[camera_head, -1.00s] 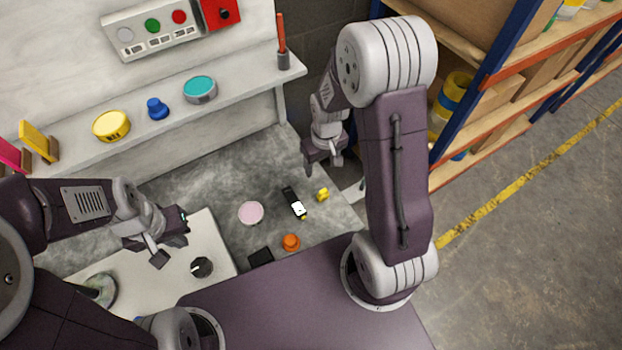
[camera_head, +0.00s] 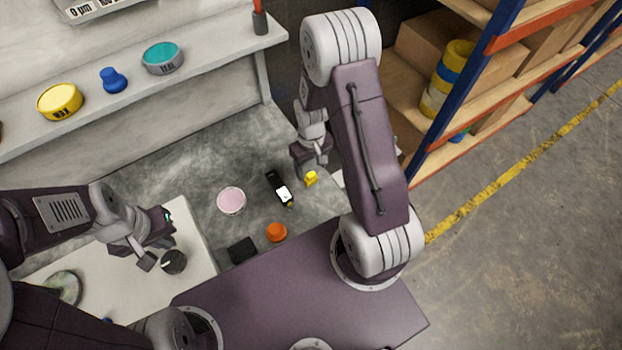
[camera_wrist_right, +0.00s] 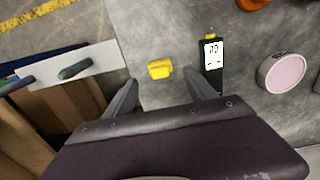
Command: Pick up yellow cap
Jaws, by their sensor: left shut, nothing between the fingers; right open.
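The small yellow cap (camera_head: 311,179) lies on the grey worktop, just in front of my right gripper (camera_head: 312,168). In the right wrist view the yellow cap (camera_wrist_right: 160,69) lies beyond the fingertips, roughly centred between the two fingers. My right gripper (camera_wrist_right: 160,86) is open and empty, and the cap is outside its fingers. My left gripper (camera_head: 160,242) is shut and empty over the white board, next to a dark round knob-like piece (camera_head: 174,262).
Near the cap are a black gauge with a lit display (camera_head: 281,190), a pink-topped tin (camera_head: 231,201), an orange cap (camera_head: 276,232) and a black block (camera_head: 242,250). A shelf with tins (camera_head: 60,101) stands behind. A blue-framed rack (camera_head: 455,85) stands at right.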

